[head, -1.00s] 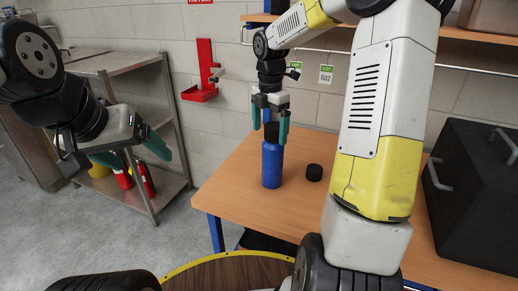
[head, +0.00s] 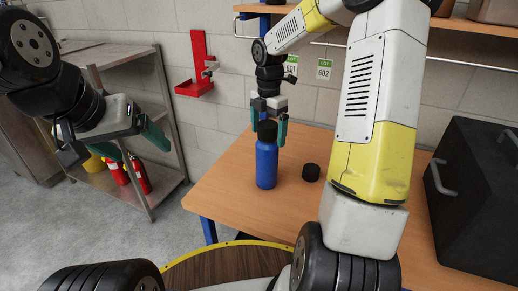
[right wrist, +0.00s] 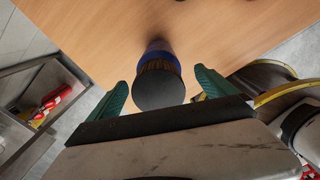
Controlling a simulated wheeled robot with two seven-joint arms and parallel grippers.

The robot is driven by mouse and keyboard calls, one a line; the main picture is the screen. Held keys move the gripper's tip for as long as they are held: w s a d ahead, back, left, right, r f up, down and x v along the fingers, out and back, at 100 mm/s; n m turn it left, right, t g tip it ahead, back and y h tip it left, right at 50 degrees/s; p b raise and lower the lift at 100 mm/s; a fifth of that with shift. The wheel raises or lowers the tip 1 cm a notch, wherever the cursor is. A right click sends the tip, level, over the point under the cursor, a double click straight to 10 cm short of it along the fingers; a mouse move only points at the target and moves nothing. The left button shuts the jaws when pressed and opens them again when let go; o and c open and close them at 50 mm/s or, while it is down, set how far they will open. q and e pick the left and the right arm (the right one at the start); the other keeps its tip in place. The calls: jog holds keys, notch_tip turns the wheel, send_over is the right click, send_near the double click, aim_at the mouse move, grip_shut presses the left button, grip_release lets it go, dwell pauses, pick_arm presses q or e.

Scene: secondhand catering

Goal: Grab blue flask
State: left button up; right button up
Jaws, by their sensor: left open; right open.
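The blue flask (head: 266,164) with a black cap stands upright on the wooden table. My right gripper (head: 269,133) is open at the flask's top, with its green fingers on either side of the black cap. In the right wrist view, the flask (right wrist: 158,88) shows cap-first between the two open fingers (right wrist: 162,86), with a visible gap on each side. The cap hides most of the blue body there. My left gripper (head: 148,160) is open and empty at the left, away from the table.
A small black round object (head: 311,172) lies just right of the flask. A black case (head: 475,200) with handles stands on the right of the table. A metal shelf (head: 120,180) with red fire extinguishers (head: 141,176) is at the left. A red wall bracket (head: 199,65) hangs behind.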

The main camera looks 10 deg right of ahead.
aim_at(267, 157)
jog(key=shift+w+f, duration=0.1)
jog(key=shift+f, duration=1.8)
jog(key=shift+a, duration=0.1)
grip_shut()
